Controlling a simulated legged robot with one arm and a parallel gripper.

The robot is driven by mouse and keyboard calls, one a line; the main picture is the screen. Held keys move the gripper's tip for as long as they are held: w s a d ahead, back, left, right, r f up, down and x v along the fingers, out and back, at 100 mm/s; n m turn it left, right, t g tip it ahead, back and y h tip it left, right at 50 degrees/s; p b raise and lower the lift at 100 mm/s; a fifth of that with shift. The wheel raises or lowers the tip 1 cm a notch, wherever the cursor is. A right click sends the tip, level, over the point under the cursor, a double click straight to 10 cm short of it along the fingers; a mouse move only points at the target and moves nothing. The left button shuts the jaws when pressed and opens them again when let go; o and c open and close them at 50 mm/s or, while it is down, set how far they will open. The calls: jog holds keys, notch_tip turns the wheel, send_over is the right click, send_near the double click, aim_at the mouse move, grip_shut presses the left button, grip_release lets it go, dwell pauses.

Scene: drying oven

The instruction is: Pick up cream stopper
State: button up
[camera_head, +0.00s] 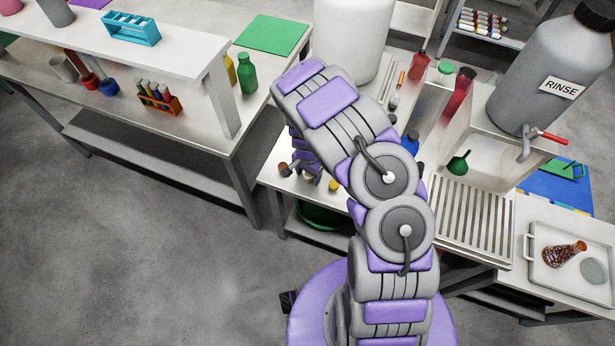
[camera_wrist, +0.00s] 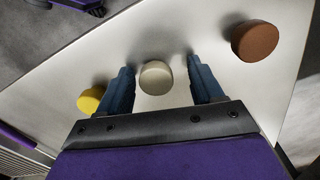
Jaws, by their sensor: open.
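The cream stopper (camera_wrist: 156,77) stands on a pale tabletop in the wrist view. My gripper (camera_wrist: 158,80) is open, with one dark blue finger on each side of the stopper. A gap shows between the stopper and the right finger, and a narrower one at the left finger. The stopper's lower part and its height relative to the fingertips are hard to judge.
A yellow stopper (camera_wrist: 90,99) lies left of my gripper and a brown stopper (camera_wrist: 254,40) to the right, near the table's edge. In the head view, a large white container (camera_head: 352,40) stands behind my arm on the same table (camera_head: 272,178).

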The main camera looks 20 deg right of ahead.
jog(key=shift+d, duration=0.5)
jog(key=c, duration=0.8)
jog(key=shift+a, duration=0.3)
jog(key=shift+c, duration=1.3)
jog(key=shift+r, duration=0.1)
